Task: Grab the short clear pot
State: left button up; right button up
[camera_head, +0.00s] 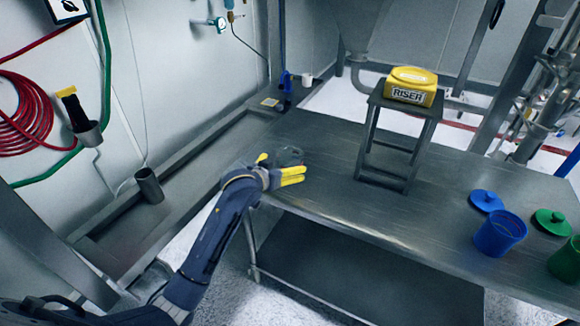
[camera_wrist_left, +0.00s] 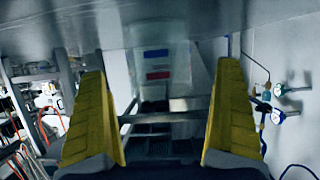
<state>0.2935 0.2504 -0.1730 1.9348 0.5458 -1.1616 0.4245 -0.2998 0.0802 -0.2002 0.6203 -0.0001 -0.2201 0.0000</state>
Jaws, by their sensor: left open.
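The short clear pot (camera_head: 288,155) appears as a small, dark, see-through round shape at the left end of the steel table in the head view. My left gripper (camera_head: 279,166) is open, with its yellow fingers at the near and left sides of this shape. In the left wrist view, my left gripper (camera_wrist_left: 167,100) has its two yellow fingers wide apart. A pale see-through shape with red and blue bands (camera_wrist_left: 157,64) shows between and beyond them, probably the pot. I cannot tell whether either finger touches it. My right gripper is not in view.
The steel table (camera_head: 320,195) is clear in front. A small metal stand (camera_head: 368,140) holds a yellow RISER box (camera_head: 411,86). A blue pot (camera_head: 500,235), blue lid (camera_head: 486,201), green lid (camera_head: 552,222) and green pot (camera_head: 567,260) are at the right.

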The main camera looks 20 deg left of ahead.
aim_at(296, 159)
pick_arm(q)
jog(key=x, duration=0.3)
jog(key=shift+w+d+r, duration=0.1)
jog(key=shift+w+d, duration=0.1)
jog(key=shift+w, duration=0.1)
jog(key=shift+x, duration=0.85)
jog(key=c, duration=1.2)
